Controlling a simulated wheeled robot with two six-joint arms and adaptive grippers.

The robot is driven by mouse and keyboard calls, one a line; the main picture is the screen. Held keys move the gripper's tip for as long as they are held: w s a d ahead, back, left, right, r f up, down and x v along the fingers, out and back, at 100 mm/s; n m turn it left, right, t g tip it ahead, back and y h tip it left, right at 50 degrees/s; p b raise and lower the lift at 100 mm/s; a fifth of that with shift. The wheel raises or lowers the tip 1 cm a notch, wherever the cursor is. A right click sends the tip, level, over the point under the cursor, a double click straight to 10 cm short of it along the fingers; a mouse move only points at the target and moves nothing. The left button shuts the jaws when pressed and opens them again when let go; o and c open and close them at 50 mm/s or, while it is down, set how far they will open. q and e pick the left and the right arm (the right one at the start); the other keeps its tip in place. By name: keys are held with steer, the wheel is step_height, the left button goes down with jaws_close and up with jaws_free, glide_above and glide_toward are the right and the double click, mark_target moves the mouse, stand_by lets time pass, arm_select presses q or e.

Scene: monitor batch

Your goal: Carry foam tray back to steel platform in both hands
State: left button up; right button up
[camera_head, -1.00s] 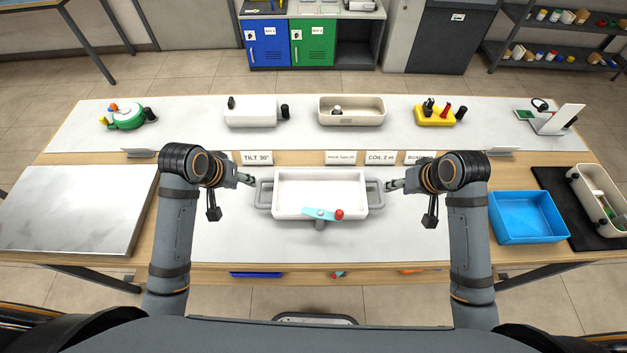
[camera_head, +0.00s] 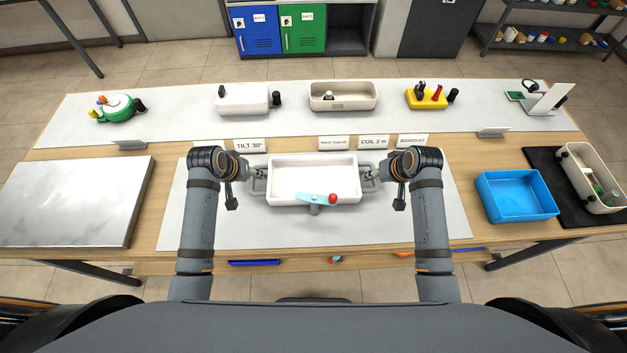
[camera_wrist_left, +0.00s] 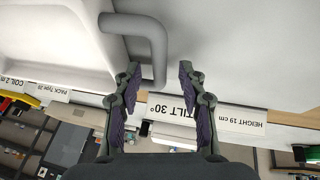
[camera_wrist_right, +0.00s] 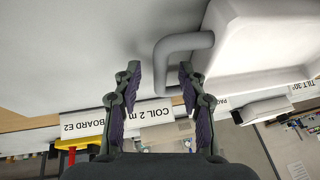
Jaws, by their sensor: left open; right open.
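The white foam tray (camera_head: 300,178) with grey side handles sits on the grey mat in the middle of the table. My left gripper (camera_head: 256,173) is open at the tray's left handle; in the left wrist view the handle (camera_wrist_left: 157,50) reaches between the open fingers (camera_wrist_left: 158,75). My right gripper (camera_head: 371,174) is open at the right handle; in the right wrist view the handle (camera_wrist_right: 163,62) reaches between its open fingers (camera_wrist_right: 158,75). A teal lever with a red knob (camera_head: 316,198) is at the tray's front edge. The steel platform (camera_head: 75,203) lies bare at the left.
A blue bin (camera_head: 516,197) and a cream box (camera_head: 592,180) on a black mat stand at the right. Label cards (camera_head: 252,146) stand behind the tray. A back row holds a white box (camera_head: 243,99), a cream bin (camera_head: 343,96) and a yellow block (camera_head: 427,98).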

arm_select(q)
steer(key=shift+w+d+f, duration=0.1)
steer(key=shift+w+f, duration=0.05)
steer(key=shift+f, duration=0.1)
arm_select(e)
steer(key=shift+w+f, duration=0.15)
steer(key=shift+f, duration=0.15)
arm_select(q)
jaws_close()
arm_select(e)
jaws_close()
